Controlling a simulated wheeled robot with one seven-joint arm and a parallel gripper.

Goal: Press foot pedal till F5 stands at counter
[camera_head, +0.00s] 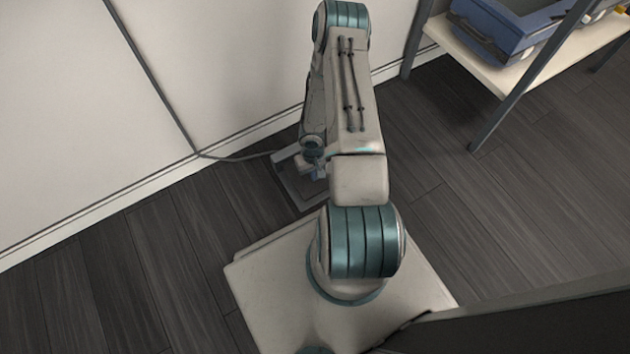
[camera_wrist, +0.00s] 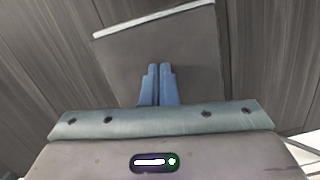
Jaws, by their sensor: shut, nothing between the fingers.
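The foot pedal (camera_head: 290,184) is a flat grey plate on the floor by the wall, with a cable running from it to the wall. My arm hides part of it in the head view. In the wrist view the pedal plate (camera_wrist: 200,50) fills the upper middle, with a pale strip along its far edge. My gripper (camera_wrist: 160,70) has its two blue fingers shut together with nothing between them, over the plate. I cannot tell whether the fingertips touch it. In the head view my gripper (camera_head: 318,173) shows only partly beside my arm. Garment F5 and the counter are not in view.
A shelf (camera_head: 487,72) with dark metal legs stands at the upper right, holding a blue bin (camera_head: 497,30). A pale wall (camera_head: 225,65) with a baseboard runs behind the pedal. Dark plank floor (camera_head: 480,205) is clear between the pedal and the shelf.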

